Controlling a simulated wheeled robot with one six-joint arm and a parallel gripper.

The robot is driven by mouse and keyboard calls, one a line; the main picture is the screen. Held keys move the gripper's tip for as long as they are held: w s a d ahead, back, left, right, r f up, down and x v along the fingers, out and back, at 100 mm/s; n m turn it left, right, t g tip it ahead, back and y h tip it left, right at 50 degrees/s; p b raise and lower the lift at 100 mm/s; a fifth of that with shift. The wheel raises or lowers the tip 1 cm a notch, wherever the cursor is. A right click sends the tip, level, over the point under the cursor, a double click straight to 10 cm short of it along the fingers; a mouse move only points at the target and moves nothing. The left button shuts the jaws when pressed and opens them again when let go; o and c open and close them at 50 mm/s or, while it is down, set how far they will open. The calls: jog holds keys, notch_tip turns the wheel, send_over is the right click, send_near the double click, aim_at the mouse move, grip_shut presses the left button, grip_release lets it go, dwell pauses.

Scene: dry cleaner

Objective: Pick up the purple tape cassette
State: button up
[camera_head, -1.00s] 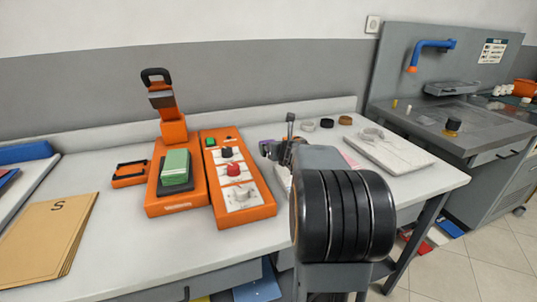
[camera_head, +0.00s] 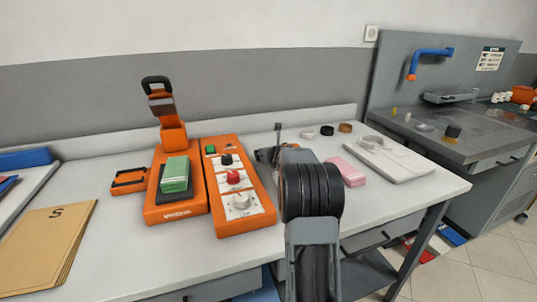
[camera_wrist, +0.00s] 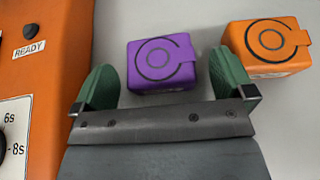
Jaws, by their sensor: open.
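The purple tape cassette (camera_wrist: 160,63) lies on the white table in the wrist view, a small box with a ring mark on top. My gripper (camera_wrist: 166,85) is open, its green fingers on the left and right of the purple cassette. The cassette sits between and slightly beyond the fingertips, and I cannot tell whether they touch it. An orange tape cassette (camera_wrist: 267,47) lies just right of the right finger. In the head view my arm hides the purple cassette and most of the gripper.
The orange control box (camera_head: 236,190) with knobs stands close left of my gripper, its edge also in the wrist view (camera_wrist: 58,90). Pink pads (camera_head: 347,172), a white slab (camera_head: 390,160) and several rolls (camera_head: 327,130) lie to the right and behind. The table front (camera_head: 150,255) is clear.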

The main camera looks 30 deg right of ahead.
jog(key=shift+w+d+f, duration=0.2)
jog(key=shift+w, duration=0.35)
jog(key=c, duration=1)
jog(key=shift+r, duration=0.1)
